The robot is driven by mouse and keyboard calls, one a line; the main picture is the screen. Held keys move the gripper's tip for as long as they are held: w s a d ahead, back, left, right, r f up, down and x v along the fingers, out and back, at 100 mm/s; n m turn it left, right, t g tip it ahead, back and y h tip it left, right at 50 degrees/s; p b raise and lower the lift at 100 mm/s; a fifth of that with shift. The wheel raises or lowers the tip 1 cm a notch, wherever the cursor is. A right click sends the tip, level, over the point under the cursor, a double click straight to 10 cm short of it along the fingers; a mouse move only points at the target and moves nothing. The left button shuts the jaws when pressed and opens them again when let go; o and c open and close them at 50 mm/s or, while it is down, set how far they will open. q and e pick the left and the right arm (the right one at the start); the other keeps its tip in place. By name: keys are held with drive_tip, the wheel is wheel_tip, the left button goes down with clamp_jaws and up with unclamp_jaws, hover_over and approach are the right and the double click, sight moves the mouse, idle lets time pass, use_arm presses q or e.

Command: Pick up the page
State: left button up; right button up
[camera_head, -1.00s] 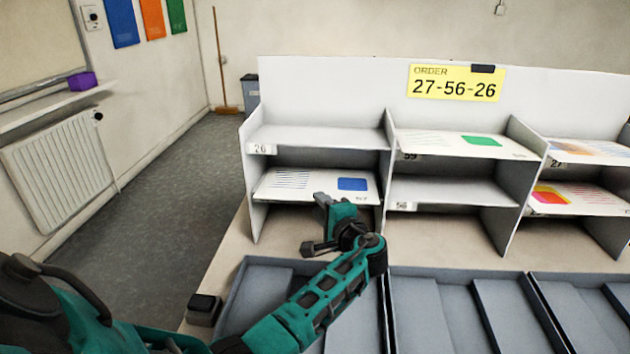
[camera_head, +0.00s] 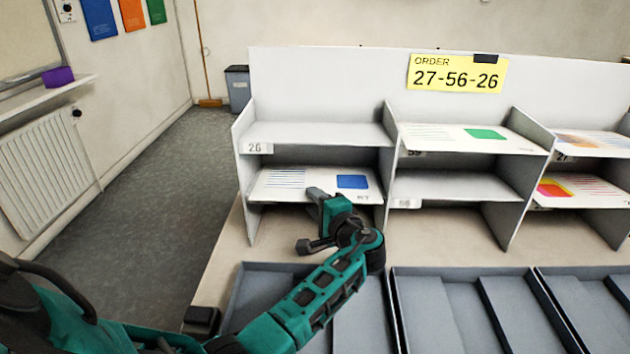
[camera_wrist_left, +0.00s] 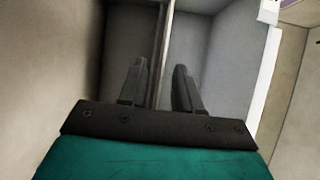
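A white page with a blue square (camera_head: 352,182) and blue lines lies on the lower left shelf. More pages show: one with a green patch (camera_head: 486,134) on the upper middle shelf, one with an orange and blue print (camera_head: 583,140) at upper right, and one with a pink and orange patch (camera_head: 553,188) below it. My left gripper (camera_head: 310,221) is in front of the lower left shelf and covers part of the blue-square page's front edge. In the left wrist view its fingers (camera_wrist_left: 159,88) are apart, with no page visible between them. My right gripper is out of view.
A yellow order sign (camera_head: 457,73) reads 27-56-26. The shelf labelled 26 (camera_head: 320,134) and the lower middle shelf (camera_head: 455,187) are bare. Grey trays (camera_head: 440,315) stand in front of the shelves. Vertical dividers (camera_head: 389,165) separate the columns. Open floor (camera_head: 160,190) lies left.

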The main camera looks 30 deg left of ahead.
use_arm(q)
drive_tip(key=shift+c, duration=0.2)
clamp_jaws()
drive_tip(key=shift+r, duration=0.1)
idle(0.4)
